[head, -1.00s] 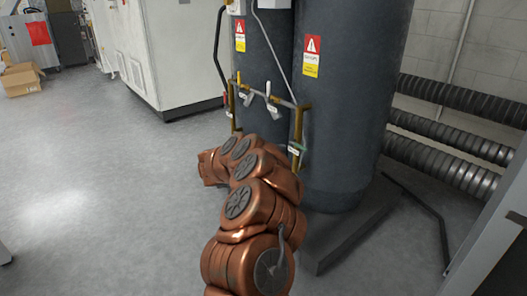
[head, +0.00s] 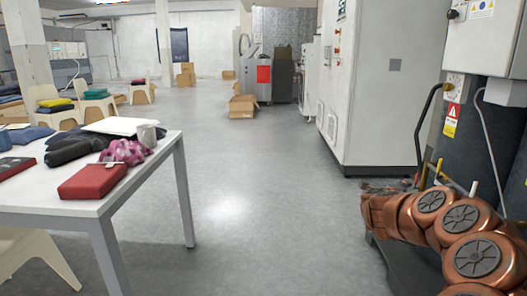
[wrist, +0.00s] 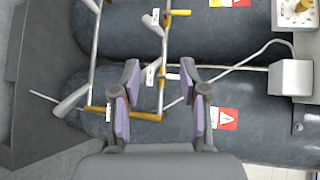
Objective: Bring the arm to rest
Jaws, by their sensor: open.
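My gripper (wrist: 158,92) shows in the wrist view with its two purple-padded fingers apart and nothing between them. Beyond the fingers are dark tanks (wrist: 240,85) with thin pipes, a brass fitting (wrist: 135,113) and a grey valve handle (wrist: 73,100). I cannot tell the distance between the fingers and the pipes. In the head view my copper-coloured arm is bent at the lower right, in front of the tanks (head: 508,145). My gripper is not visible in the head view.
A white table (head: 130,190) with folded clothes and a red case (head: 92,181) stands at the left. A white cabinet (head: 372,95) stands behind my arm. Cardboard boxes (head: 242,106) and chairs (head: 140,92) are farther back. The middle floor is clear.

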